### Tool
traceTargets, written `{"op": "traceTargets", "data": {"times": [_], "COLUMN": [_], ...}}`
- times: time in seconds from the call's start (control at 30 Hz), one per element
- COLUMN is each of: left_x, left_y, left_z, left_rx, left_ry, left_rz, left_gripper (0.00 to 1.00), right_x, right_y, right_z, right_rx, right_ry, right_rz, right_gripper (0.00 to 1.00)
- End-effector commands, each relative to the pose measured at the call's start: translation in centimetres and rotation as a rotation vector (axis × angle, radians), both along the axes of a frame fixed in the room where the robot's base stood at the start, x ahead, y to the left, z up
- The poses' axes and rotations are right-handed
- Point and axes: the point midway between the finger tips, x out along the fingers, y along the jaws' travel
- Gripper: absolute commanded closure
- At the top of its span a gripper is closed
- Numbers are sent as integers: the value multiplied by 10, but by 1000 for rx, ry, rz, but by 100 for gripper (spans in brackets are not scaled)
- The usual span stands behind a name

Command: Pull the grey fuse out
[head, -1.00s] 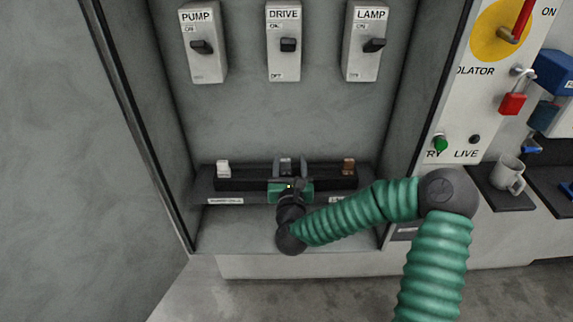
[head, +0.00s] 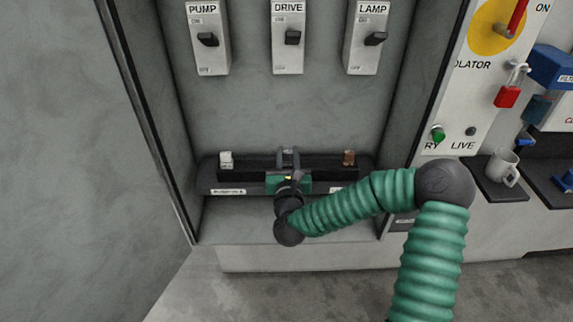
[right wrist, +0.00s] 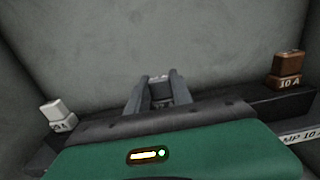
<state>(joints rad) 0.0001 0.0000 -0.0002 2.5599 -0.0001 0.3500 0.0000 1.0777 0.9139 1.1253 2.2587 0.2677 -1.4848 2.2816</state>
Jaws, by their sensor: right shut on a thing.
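The grey fuse (right wrist: 160,86) sits between my right gripper's two fingers in the right wrist view, in the middle of the dark fuse rail. It appears seated there, though its foot is mostly hidden. My right gripper (head: 289,155) is shut on the grey fuse, one finger on each side. It also shows in the right wrist view (right wrist: 159,90). The green gripper body hides the rail just in front. In the head view the fuse is largely covered by the fingers. My left gripper is not in view.
A white fuse (head: 226,160) stands left on the rail (head: 250,169) and a brown fuse (head: 348,158) right. PUMP (head: 208,40), DRIVE (head: 288,40) and LAMP (head: 368,40) switches hang above. Cabinet walls flank the arm. A mug (head: 502,167) and red padlock (head: 508,96) are outside, right.

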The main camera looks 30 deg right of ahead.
Motion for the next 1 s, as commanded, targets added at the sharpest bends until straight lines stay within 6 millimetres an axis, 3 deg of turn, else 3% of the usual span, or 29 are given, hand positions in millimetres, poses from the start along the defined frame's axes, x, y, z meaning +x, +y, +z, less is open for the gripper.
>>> {"op": "traceTargets", "data": {"times": [0.77, 1.0], "left_x": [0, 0], "left_y": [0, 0], "left_z": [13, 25], "left_rx": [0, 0], "left_ry": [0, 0], "left_rz": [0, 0], "left_gripper": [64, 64], "right_x": [0, 0], "right_y": [2, 3], "right_z": [15, 27], "right_rx": [0, 1], "right_ry": [-6, -4], "right_rz": [6, 7], "right_gripper": [100, 100]}}
